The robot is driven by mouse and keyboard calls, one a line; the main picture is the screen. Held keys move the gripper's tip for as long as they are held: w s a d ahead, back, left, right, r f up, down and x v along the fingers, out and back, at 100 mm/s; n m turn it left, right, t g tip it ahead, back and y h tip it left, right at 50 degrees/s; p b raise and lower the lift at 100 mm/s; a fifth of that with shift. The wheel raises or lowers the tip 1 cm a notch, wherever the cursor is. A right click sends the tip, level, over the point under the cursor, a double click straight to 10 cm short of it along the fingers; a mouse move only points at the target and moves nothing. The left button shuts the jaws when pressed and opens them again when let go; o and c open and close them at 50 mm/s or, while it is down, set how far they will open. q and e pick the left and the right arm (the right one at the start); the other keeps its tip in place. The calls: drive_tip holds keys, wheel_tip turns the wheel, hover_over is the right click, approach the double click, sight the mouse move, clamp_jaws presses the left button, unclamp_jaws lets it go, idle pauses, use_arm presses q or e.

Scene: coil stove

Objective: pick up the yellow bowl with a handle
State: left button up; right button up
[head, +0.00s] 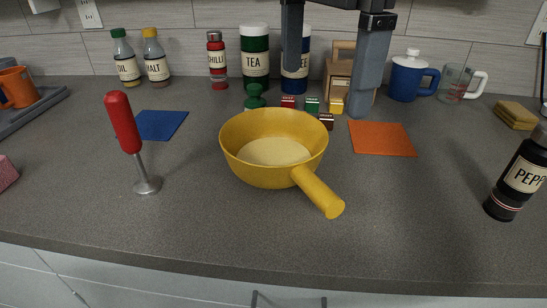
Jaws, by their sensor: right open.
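The yellow bowl (233,140) stands upright on the grey counter, near the middle of the head view. Its round handle (318,192) points toward the front right. The bowl's inside looks empty. My right gripper (327,92) hangs down from the top of the view, with its two fingers wide apart and nothing between them. In the picture its fingertips are above the bowl's back right rim, apart from the bowl. My left gripper is not in view.
A red-handled tool (124,125) stands left of the bowl. Several small coloured blocks (312,105) and a dark green object (255,97) sit close behind it. A pepper bottle (519,180) stands at right. An orange mat (381,138) lies right of the bowl. The front counter is clear.

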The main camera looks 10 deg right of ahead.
approach(313, 178)
wheel_tip(313, 178, down, 5)
drive_tip(key=shift+a+f+b, duration=0.1)
drive_tip(key=shift+b, duration=0.3)
drive_tip(key=shift+d+f, duration=0.2)
drive_tip(key=shift+f, duration=2.5)
drive_tip(key=shift+s, duration=0.1)
drive_tip(key=c, duration=1)
drive_tip(key=shift+c, duration=0.7)
drive_tip(key=shift+r, duration=0.2)
